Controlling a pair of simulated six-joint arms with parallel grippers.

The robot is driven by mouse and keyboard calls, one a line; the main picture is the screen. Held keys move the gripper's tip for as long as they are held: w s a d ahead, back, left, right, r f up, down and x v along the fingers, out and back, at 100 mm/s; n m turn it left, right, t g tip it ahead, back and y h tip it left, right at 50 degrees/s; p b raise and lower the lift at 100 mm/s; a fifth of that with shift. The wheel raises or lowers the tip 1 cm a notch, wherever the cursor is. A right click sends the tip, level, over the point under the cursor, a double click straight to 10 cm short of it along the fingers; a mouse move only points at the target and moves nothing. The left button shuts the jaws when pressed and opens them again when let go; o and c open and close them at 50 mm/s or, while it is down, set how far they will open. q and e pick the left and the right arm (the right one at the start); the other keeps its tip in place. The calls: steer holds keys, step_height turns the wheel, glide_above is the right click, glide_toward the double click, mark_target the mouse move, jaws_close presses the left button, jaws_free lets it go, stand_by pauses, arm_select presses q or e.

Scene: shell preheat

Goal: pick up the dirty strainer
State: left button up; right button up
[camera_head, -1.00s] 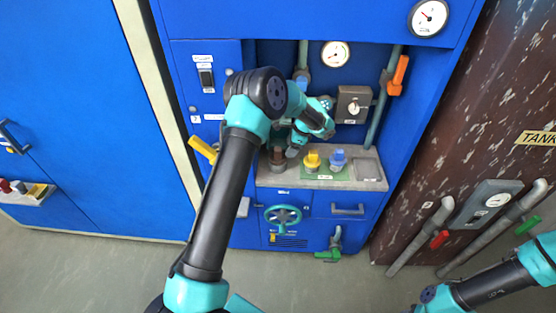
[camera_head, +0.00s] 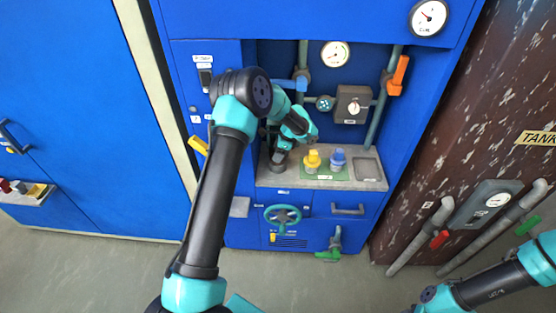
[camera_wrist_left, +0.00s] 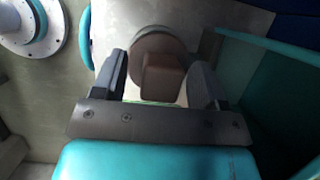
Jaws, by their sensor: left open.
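A brown, block-handled round piece, seemingly the dirty strainer (camera_wrist_left: 162,78), shows in the left wrist view between my two fingers. The fingers stand on either side of its square handle, with gaps visible, so they are not closed on it. In the head view, my left gripper (camera_head: 281,153) is lowered over the left end of the grey counter and hides most of that piece. My left gripper is open. My right arm shows at the lower right of the head view, but its gripper is outside the frame.
A yellow-topped piece (camera_head: 312,161) and a blue-topped piece (camera_head: 338,159) stand on a green mat just right of my gripper. A shallow tray (camera_head: 367,169) is at the counter's right end. Pipes and a switch box (camera_head: 353,104) are behind.

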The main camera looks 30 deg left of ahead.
stand_by(0.3)
arm_select(q)
steer(key=c, duration=1)
